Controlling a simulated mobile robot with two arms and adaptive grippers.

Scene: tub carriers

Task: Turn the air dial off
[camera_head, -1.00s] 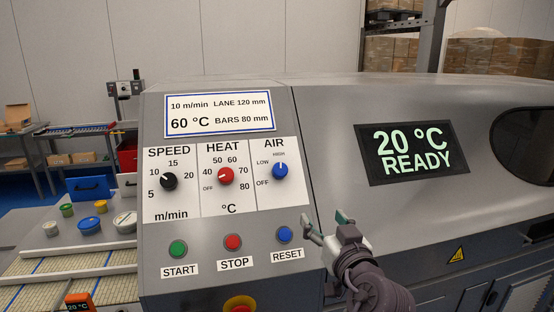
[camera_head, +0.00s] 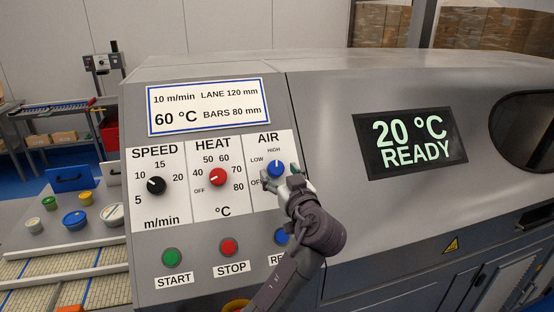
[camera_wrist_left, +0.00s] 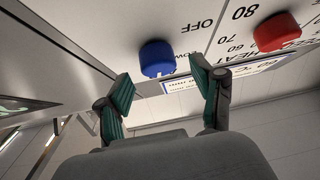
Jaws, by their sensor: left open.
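The blue AIR dial (camera_head: 276,167) is on the sloped control panel, below the AIR label. Its white mark points up toward HIGH, with LOW and OFF to the left. My left gripper (camera_head: 281,176) is open at the dial's lower side and partly covers the OFF label. In the left wrist view, the blue dial (camera_wrist_left: 157,57) sits just beyond and between the two open green-padded fingertips (camera_wrist_left: 160,84). Nothing is held, and I see no clear contact with the dial. My right gripper is not in view.
The red HEAT dial (camera_head: 218,176) is just left of the AIR dial, and the black SPEED dial (camera_head: 156,186) is further left. START (camera_head: 172,257) and STOP (camera_head: 229,246) buttons are below. A screen (camera_head: 411,144) reads 20 °C READY.

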